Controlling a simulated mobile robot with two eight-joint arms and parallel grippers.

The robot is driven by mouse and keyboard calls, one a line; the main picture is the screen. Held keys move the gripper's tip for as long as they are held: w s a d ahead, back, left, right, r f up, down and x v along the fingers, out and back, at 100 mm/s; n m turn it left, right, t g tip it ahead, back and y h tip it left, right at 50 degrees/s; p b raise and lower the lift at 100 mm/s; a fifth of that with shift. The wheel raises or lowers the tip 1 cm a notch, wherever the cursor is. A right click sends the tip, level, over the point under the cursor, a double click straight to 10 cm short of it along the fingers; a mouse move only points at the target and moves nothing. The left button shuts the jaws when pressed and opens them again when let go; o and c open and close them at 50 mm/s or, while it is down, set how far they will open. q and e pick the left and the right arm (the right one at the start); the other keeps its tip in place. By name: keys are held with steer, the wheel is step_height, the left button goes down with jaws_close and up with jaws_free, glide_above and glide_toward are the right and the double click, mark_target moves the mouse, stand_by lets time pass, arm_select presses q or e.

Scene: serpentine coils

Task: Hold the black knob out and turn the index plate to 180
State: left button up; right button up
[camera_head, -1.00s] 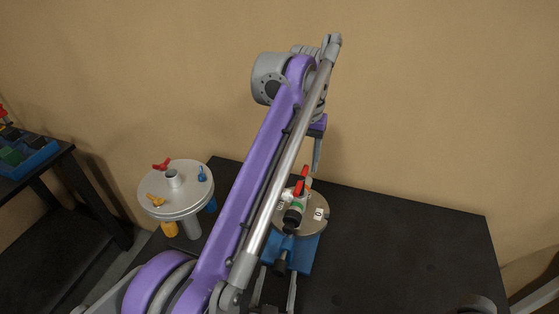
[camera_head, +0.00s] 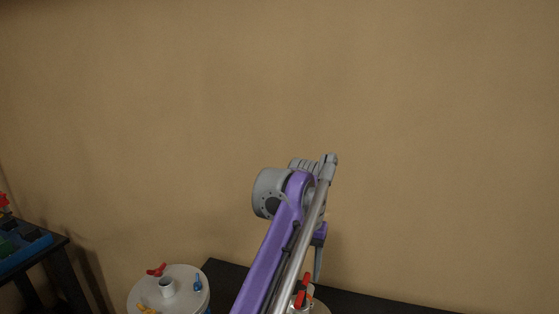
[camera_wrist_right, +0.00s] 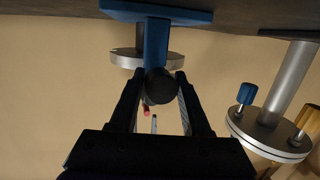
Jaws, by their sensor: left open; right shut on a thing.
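The index plate (camera_head: 322,309) is a grey disc at the bottom edge of the head view, mostly cut off and hidden behind my left arm. A red handle (camera_head: 305,287) stands at it. In the right wrist view, which looks upside down, the plate's rim (camera_wrist_right: 128,60) shows behind a blue stand (camera_wrist_right: 157,42). My right gripper (camera_wrist_right: 160,80) is shut on the black knob (camera_wrist_right: 161,88), one finger on each side. My left gripper (camera_head: 318,264) is open above the plate; only part of a finger shows. The plate's numbers are out of sight.
A round grey fixture (camera_head: 180,285) with red, blue and yellow handles stands left of the plate; it also shows in the right wrist view (camera_wrist_right: 264,135). A dark side table (camera_head: 35,258) with a blue tray is at far left. A plain wall fills the back.

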mark_target(303, 288)
jaws_close()
arm_select(q)
steer(key=shift+f, duration=0.1)
arm_select(e)
steer(key=shift+s, duration=0.2)
arm_select(q)
steer(key=shift+f, duration=0.2)
arm_select(e)
steer(key=shift+s+a, duration=0.3)
steer(key=shift+s, duration=0.3)
arm_select(q)
steer(key=shift+f, duration=3.2)
steer(key=shift+c, duration=0.2)
jaws_close()
